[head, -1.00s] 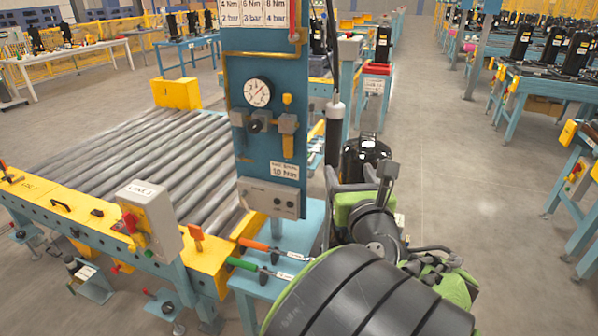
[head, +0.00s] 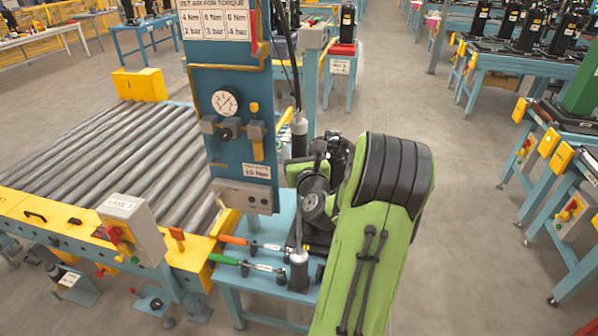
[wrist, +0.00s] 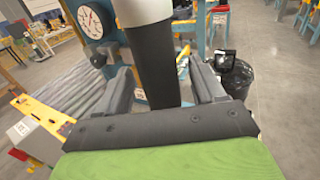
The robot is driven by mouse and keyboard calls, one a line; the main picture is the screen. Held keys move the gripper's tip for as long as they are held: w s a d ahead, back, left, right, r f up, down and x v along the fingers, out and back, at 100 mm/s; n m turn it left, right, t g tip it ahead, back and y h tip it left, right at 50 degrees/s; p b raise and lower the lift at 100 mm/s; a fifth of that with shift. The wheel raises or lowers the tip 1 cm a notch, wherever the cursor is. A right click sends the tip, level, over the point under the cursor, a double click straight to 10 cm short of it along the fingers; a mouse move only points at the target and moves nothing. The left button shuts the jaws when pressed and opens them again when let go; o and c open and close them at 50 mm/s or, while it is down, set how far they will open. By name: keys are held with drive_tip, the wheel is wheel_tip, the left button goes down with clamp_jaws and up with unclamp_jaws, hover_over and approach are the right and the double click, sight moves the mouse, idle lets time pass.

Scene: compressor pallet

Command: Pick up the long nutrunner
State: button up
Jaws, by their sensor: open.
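The long nutrunner (head: 299,125) hangs upright on a cable to the right of the blue tool panel. Its grey upper body and black section show above my gripper (head: 300,168), with a thin shaft and grey lower end (head: 298,270) below. In the wrist view its black body (wrist: 152,62) stands between the two fingers of my gripper (wrist: 160,72), with a light grey part above. The fingers are open on either side of it, with a visible gap at the right finger; contact on the left is unclear. My wrist hides its middle in the head view.
The blue panel (head: 231,155) with a gauge stands close on the left. Orange-handled (head: 235,240) and green-handled tools (head: 225,260) lie on the small blue table (head: 262,300). A roller conveyor (head: 120,150) is farther left.

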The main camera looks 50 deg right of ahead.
drive_tip(key=shift+w+d, duration=0.3)
drive_tip(key=shift+a, duration=0.1)
drive_tip(key=shift+c, duration=0.9)
clamp_jaws()
drive_tip(key=shift+r, duration=0.1)
